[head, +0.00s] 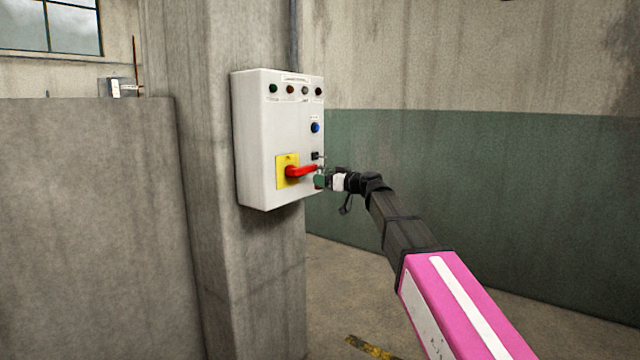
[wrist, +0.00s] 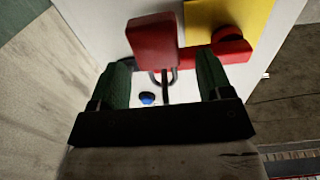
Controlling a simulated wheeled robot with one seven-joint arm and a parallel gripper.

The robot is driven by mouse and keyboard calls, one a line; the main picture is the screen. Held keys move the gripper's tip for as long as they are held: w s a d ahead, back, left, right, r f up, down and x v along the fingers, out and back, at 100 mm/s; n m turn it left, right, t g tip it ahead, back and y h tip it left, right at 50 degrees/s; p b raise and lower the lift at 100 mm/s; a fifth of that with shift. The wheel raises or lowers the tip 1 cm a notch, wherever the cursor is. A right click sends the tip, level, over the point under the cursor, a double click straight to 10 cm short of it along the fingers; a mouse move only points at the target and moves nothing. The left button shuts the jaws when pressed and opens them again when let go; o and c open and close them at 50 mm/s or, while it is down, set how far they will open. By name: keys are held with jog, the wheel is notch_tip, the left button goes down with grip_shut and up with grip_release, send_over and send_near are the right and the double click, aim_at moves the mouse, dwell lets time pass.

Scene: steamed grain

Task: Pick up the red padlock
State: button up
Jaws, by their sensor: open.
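The red padlock (wrist: 152,43) shows in the wrist view as a red block with a grey shackle, just beyond and between my fingertips. It is beside the free end of the red switch handle (wrist: 232,48); whether the shackle passes through the handle I cannot tell. My gripper (wrist: 164,62) is open, its green fingers on either side of the shackle. In the head view my gripper (head: 320,178) is at the right front of the white box, at the tip of the red handle (head: 300,171). There the padlock is mostly hidden behind my gripper.
The white control box (head: 256,130) is mounted on a concrete pillar (head: 190,200). It carries a yellow plate (head: 281,172), several buttons along its top and a blue button (head: 315,127); the blue button also shows in the wrist view (wrist: 147,98). Open floor lies right of the pillar.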

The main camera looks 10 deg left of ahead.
jog(key=shift+w+a, duration=0.25)
jog(key=shift+a, duration=0.35)
jog(key=shift+c, duration=0.3)
jog(key=c, duration=1)
jog(key=shift+r, duration=0.15)
